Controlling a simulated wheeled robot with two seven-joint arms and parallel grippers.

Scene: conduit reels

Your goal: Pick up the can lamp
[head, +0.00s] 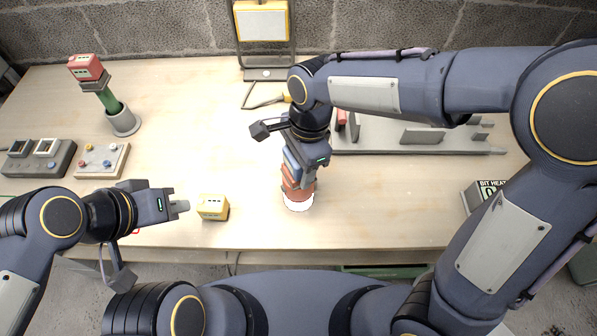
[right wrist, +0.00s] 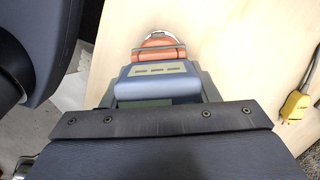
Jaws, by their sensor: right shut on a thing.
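The can lamp (head: 298,183) has an orange body, a blue slotted block at one end and a bright white round face at the other. I cannot tell whether the lamp touches the table. My left gripper (head: 181,206) is at the front left, pointing at a yellow block; its finger gap cannot be made out.
The yellow block (head: 213,207) stands near the front edge. A red-topped green tool (head: 108,98) stands in a grey cup at the back left. Two control boxes (head: 103,160) lie at left. A grey rack (head: 420,140) lies behind my right arm. The table's middle left is clear.

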